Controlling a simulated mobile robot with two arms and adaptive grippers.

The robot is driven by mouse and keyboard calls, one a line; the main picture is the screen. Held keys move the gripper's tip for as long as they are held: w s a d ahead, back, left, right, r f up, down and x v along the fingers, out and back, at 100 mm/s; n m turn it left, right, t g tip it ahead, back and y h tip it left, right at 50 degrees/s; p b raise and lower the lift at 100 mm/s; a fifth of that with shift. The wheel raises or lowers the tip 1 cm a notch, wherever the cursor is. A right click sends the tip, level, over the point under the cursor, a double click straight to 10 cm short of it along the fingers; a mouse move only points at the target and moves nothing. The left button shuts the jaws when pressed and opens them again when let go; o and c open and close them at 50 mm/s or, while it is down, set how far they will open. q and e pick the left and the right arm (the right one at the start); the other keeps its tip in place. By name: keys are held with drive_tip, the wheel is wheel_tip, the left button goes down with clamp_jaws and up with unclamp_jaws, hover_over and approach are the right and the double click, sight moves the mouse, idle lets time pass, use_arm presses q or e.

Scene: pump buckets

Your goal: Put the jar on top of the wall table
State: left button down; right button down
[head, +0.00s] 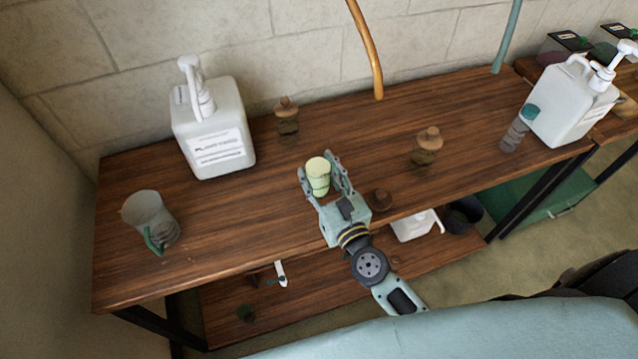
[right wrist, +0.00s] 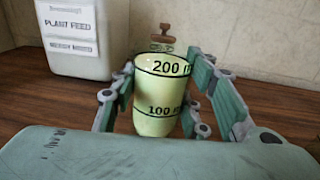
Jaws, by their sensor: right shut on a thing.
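The jar (head: 318,180) is a pale green, open-topped cup with black 100 and 200 measuring marks. My right gripper (head: 325,172) is shut on it, one finger on each side. The jar is upright over the middle of the brown wooden wall table (head: 250,215). It also shows in the right wrist view (right wrist: 160,100), between the two fingers (right wrist: 163,95). My left gripper is not in view.
A white pump bucket (head: 215,140) stands left, another (head: 570,105) right. Corked bottles (head: 287,118) (head: 427,148) stand behind and right of the jar. Hoses (head: 368,50) hang above. Bare wood lies left of the jar.

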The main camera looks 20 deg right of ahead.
sight(323, 194)
drive_tip(key=shift+f+b, duration=0.75)
drive_tip(key=shift+f, duration=1.2)
drive_tip(key=c, duration=1.5)
unclamp_jaws()
drive_tip(key=shift+f, duration=0.25)
drive_tip(key=o, duration=0.5)
drive_tip(key=shift+r, duration=0.1)
